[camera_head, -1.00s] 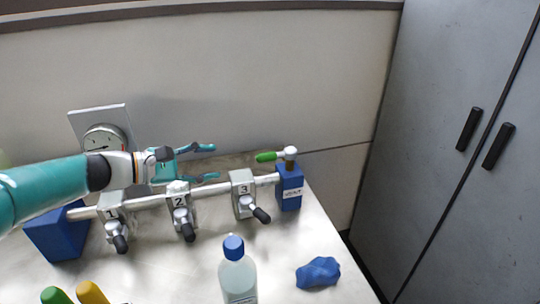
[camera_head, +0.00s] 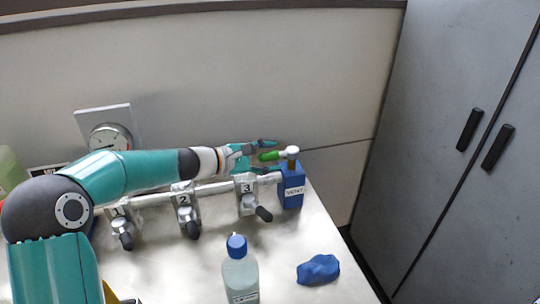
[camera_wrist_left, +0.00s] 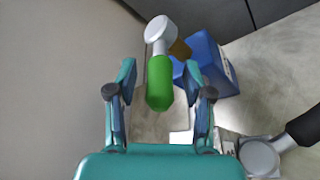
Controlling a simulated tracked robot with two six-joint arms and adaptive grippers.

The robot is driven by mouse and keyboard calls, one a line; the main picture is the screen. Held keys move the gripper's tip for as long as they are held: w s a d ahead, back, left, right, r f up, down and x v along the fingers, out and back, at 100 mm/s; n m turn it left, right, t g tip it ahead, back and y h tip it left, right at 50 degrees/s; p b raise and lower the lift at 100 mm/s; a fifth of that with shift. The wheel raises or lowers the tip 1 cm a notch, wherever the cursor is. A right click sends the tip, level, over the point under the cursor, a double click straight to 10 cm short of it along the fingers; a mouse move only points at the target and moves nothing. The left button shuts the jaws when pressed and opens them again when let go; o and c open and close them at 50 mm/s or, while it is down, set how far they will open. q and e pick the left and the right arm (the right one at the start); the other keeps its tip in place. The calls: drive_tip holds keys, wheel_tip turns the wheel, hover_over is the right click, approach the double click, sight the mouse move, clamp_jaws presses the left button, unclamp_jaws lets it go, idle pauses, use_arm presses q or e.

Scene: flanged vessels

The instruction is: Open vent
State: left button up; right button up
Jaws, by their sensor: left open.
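The vent valve is a blue block (camera_head: 291,188) labelled VENT at the right end of the pipe, with a brass stem on top. Its lever has a silver hub (camera_head: 292,151) and a green grip (camera_head: 268,156) pointing left. My left gripper (camera_head: 262,157) is open at the green grip. In the left wrist view the green grip (camera_wrist_left: 159,84) lies between the open fingers of my left gripper (camera_wrist_left: 158,80), with a gap on each side. The blue block also shows there (camera_wrist_left: 212,65), behind the right finger. My right gripper is not in view.
Valves 1 (camera_head: 121,220), 2 (camera_head: 187,208) and 3 (camera_head: 248,194) with black handles sit along the pipe. A blue-capped bottle (camera_head: 240,272) and a blue cloth (camera_head: 318,270) are in front. A gauge (camera_head: 109,138) is at the back left. Grey cabinet doors (camera_head: 430,140) stand to the right.

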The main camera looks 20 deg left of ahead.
use_arm(q)
clamp_jaws()
idle(0.3)
